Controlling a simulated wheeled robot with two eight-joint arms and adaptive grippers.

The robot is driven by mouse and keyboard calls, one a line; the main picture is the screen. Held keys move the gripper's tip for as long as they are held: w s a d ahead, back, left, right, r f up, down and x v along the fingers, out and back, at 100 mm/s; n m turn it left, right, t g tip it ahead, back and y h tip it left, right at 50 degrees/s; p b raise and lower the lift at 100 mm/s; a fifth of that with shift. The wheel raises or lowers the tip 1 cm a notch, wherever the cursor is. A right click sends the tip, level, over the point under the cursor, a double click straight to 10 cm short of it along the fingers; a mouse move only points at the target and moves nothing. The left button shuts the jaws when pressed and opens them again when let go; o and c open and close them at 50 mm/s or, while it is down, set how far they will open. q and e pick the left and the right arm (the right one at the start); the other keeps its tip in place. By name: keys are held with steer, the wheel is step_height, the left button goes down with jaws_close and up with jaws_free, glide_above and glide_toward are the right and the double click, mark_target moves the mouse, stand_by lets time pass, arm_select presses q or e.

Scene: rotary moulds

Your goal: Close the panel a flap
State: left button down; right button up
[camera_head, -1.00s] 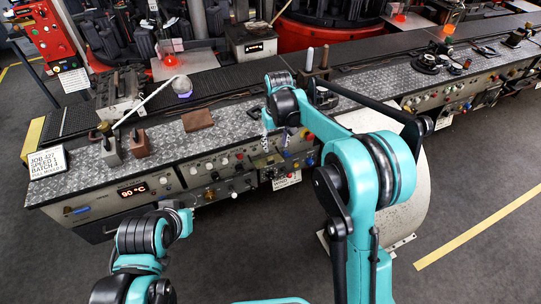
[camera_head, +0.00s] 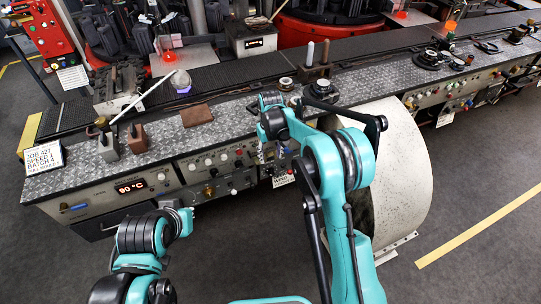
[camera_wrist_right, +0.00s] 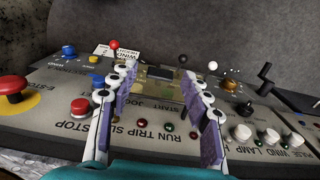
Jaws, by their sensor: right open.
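My right gripper (camera_wrist_right: 160,110) is open over a sloped control panel (camera_wrist_right: 65,75). Its two purple-padded fingers stand apart with nothing between them. Beyond and between the fingertips is a small olive-brown framed plate (camera_wrist_right: 163,84) on the panel, which may be the panel A flap; I cannot tell how far open it is. In the head view my right gripper (camera_head: 268,152) is at the console front, small and partly hidden by its own wrist. My left arm is folded at lower left, and its fingers do not show.
A red stop button (camera_wrist_right: 80,107) and a yellow-based emergency button (camera_wrist_right: 14,90) sit left of the fingers. White knobs (camera_wrist_right: 243,132) and a black crank (camera_wrist_right: 264,72) sit right. A pale drum (camera_head: 405,170) stands right of the console (camera_head: 95,205).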

jaws_close()
steer(key=shift+s, duration=0.1)
steer(key=shift+s+d+f+t+y+b, duration=0.1)
steer(key=shift+s+f+t+y+b, duration=0.25)
steer(key=shift+f+t+b, duration=0.55)
steer(key=shift+s+d+f+t+y+b, duration=0.15)
steer(key=shift+s+f+t+y+b, duration=0.25)
steer(key=shift+t+b, duration=0.75)
steer(key=shift+s+d+f+t+y+b, duration=0.1)
steer(key=shift+s+f+t+y+b, duration=0.2)
steer(key=shift+f+t+b, duration=0.75)
steer(key=shift+w+r+t, duration=0.15)
steer(key=shift+r+t, duration=0.1)
steer(key=shift+t, duration=0.05)
